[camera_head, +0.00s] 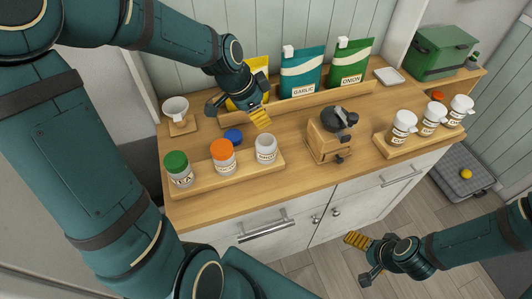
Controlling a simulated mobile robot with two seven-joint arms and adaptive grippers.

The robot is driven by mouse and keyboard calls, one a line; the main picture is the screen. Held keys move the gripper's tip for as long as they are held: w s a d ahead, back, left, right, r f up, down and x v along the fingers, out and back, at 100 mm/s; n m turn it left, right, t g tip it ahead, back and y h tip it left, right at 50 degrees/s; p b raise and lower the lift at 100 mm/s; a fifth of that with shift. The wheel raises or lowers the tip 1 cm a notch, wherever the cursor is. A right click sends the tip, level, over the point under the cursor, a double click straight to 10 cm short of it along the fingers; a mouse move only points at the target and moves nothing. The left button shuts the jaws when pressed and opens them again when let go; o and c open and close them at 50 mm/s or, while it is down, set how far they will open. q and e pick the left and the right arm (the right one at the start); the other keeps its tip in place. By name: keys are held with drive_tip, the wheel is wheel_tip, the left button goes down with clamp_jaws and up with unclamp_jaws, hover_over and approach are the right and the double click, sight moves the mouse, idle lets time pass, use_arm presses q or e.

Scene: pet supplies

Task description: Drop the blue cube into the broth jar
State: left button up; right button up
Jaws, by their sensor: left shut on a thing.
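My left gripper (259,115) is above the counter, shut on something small. A small blue patch (252,104) at its fingers looks like the blue cube, which is mostly hidden. The open, lidless jar (266,149) at the right end of the front-left tray appears to be the broth jar; its label is too small to read surely. It stands upright just below the gripper in the picture, apart from it. A round blue lid (233,137) lies behind the jars. My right gripper (362,256) is at the lower right, in front of the cabinet; its finger opening is unclear.
A green-lidded jar (178,168) and an orange-lidded jar (223,157) share the tray (232,178). A wooden grinder (329,137) stands to the right. White jars (432,118) stand farther right. Pouches (302,72) line the back; a white cup (175,109) is at left.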

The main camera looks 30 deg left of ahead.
use_arm(q)
wheel_tip(320, 180, down, 2)
drive_tip(key=shift+f+b, duration=0.1)
drive_tip(key=shift+b, duration=0.35)
drive_tip(key=o, duration=0.8)
drive_tip(key=v, duration=1.2)
drive_tip(key=shift+s, duration=0.1)
